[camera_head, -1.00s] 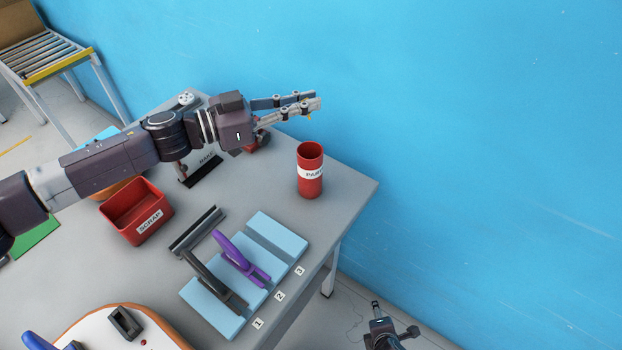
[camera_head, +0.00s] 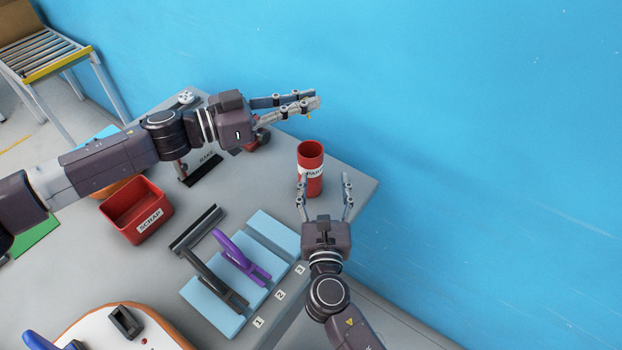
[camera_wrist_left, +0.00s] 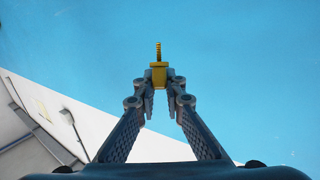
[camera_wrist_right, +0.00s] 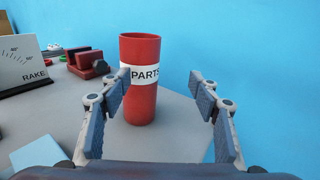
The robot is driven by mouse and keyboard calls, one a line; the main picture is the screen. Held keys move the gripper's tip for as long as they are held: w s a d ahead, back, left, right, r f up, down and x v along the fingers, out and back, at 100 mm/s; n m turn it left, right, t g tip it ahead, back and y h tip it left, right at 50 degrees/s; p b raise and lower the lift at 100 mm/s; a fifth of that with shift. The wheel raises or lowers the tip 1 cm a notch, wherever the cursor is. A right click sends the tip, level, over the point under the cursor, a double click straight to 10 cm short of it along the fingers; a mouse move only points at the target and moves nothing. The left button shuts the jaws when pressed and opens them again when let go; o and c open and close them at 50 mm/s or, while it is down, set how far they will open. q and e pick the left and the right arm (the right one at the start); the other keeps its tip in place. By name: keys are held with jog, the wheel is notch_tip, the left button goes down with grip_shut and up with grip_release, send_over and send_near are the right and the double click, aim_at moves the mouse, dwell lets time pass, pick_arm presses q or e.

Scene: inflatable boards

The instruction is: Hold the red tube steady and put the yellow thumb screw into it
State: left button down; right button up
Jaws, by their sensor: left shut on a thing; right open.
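The red tube (camera_head: 310,155) with a white PARTS label stands upright near the table's right corner. In the right wrist view the tube (camera_wrist_right: 142,100) stands ahead of and partly between my right fingers, nearer the left one. My right gripper (camera_head: 325,178) is open just in front of it; whether the left finger touches it I cannot tell. My left gripper (camera_head: 318,98) is shut on the yellow thumb screw (camera_wrist_left: 159,70), above and behind the tube. In the left wrist view the screw's threaded shaft points up, away from the fingers. In the head view the screw is mostly hidden.
A red SCRAP bin (camera_head: 136,210) stands on the table. A pale blue numbered block (camera_head: 272,232) holds a purple handled tool (camera_head: 240,258) and a dark one. A RAKE gauge (camera_wrist_right: 28,65) is left of the tube. The blue wall (camera_head: 480,130) is behind.

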aim_at(310, 149)
jog(key=a, duration=0.1)
jog(key=a+r+y, duration=0.1)
jog(key=shift+a+r, duration=0.3)
jog(key=shift+w+a+r, duration=0.15)
jog(key=w, duration=1.1)
jog(key=shift+w+a, duration=0.2)
jog(key=shift+w, duration=0.05)
jog(key=c, duration=1.4)
jog(key=shift+o, duration=0.2)
